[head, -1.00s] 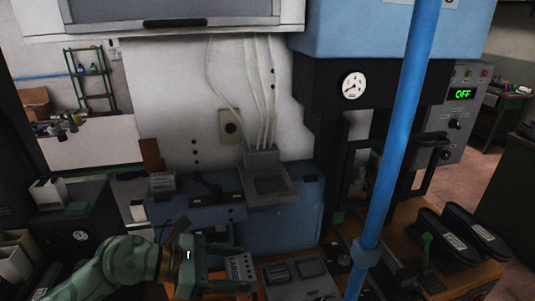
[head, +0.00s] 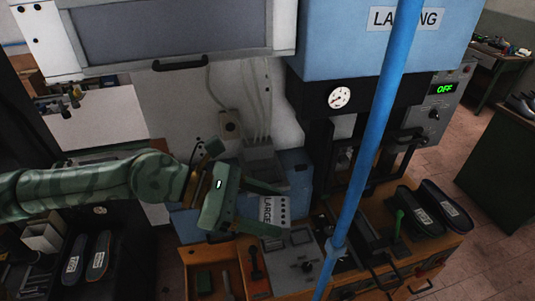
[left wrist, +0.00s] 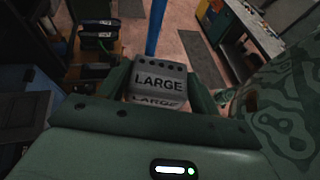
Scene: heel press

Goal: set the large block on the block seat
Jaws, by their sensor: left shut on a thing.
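The large block is a pale grey block marked LARGE with a row of dark holes (head: 273,210). It is between the fingers of my left gripper (head: 268,208), which is shut on it. The gripper holds it in front of the blue machine, above the bench. In the left wrist view the block (left wrist: 160,82) sits between the two green fingers (left wrist: 162,90), its lettering facing the camera. I cannot tell for certain which part is the block seat. My right gripper is not in view.
A blue upright pole (head: 378,135) crosses the view right of the block. The press with a gauge (head: 339,97) stands behind it. Dark shoe soles (head: 447,207) lie on the bench at right. A grey panel with a lever (head: 300,267) is below the block.

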